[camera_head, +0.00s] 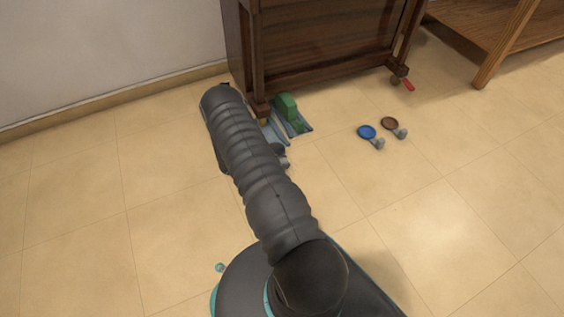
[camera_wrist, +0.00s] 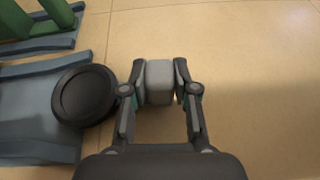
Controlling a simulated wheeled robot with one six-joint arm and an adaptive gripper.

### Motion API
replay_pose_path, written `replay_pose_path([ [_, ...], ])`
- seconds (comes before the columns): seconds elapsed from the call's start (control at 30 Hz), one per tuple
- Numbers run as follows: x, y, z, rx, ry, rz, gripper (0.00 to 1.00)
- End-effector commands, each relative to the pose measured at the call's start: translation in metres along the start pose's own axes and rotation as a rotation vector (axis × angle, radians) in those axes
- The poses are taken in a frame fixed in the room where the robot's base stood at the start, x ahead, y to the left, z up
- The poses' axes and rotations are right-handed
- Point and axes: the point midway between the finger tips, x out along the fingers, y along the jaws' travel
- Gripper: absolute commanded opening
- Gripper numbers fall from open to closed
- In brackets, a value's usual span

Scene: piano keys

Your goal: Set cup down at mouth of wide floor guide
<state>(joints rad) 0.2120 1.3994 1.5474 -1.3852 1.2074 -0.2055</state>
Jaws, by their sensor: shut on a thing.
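My gripper (camera_wrist: 158,85) is shut on a grey block-like grip (camera_wrist: 159,80) in the wrist view. A round black cup (camera_wrist: 84,96) with a raised rim lies just left of the fingers. The left finger hides the join between cup and grip. The cup overlaps the right end of a wide blue-grey floor guide (camera_wrist: 30,110) with raised side rails. I cannot tell whether the cup touches the floor or guide. In the head view, my arm partly hides the guide (camera_head: 270,131), and the gripper shows only in part beside its near end.
A blue cup (camera_head: 367,131) and a brown cup (camera_head: 389,123), each with a grey grip, lie to the right. A red piece (camera_head: 408,85) is under the piano's right foot. Near floor is clear.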

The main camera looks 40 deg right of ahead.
Motion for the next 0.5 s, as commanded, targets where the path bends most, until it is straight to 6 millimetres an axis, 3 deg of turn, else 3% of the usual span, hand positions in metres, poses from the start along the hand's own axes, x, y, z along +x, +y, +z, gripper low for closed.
replay_pose_path([
  [0.2, 0.0017, -0.0001, -0.0039, 0.000, 0.000, 0.000, 0.00],
  [0.23, 0.0015, 0.0000, -0.0035, 0.000, 0.000, 0.000, 0.33],
  [0.33, 0.0014, 0.0000, -0.0033, 0.000, 0.000, 0.000, 0.58],
  [0.5, 0.0014, -0.0001, -0.0033, 0.000, 0.000, 0.000, 0.58],
])
